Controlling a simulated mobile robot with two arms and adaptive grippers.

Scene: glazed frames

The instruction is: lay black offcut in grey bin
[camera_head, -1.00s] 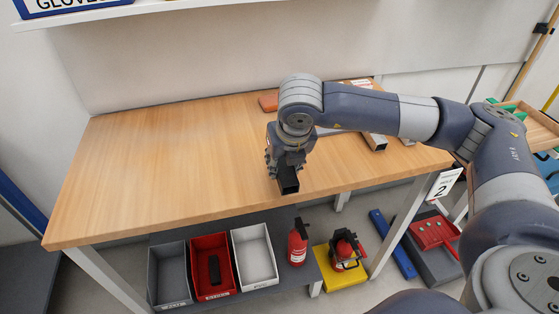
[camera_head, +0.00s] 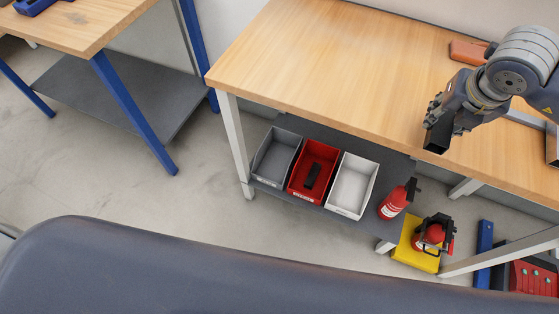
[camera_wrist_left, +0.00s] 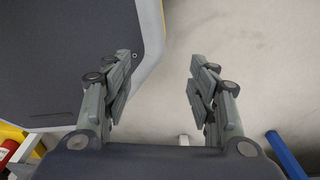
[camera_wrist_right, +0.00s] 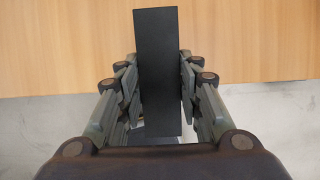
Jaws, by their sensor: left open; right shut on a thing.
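The grey bin (camera_head: 264,171) is the leftmost of three bins on the shelf below the bench, left of and lower than my right gripper. It looks empty. My left gripper (camera_wrist_left: 160,85) is open and empty in the left wrist view, over the floor; it does not show in the head view.
A red bin (camera_head: 333,152) with a black piece inside and a white bin (camera_head: 352,183) stand right of the grey bin. A fire extinguisher (camera_head: 393,203) is beside them. The bench top (camera_head: 310,60) overhangs the shelf. The left of the bench top is clear.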

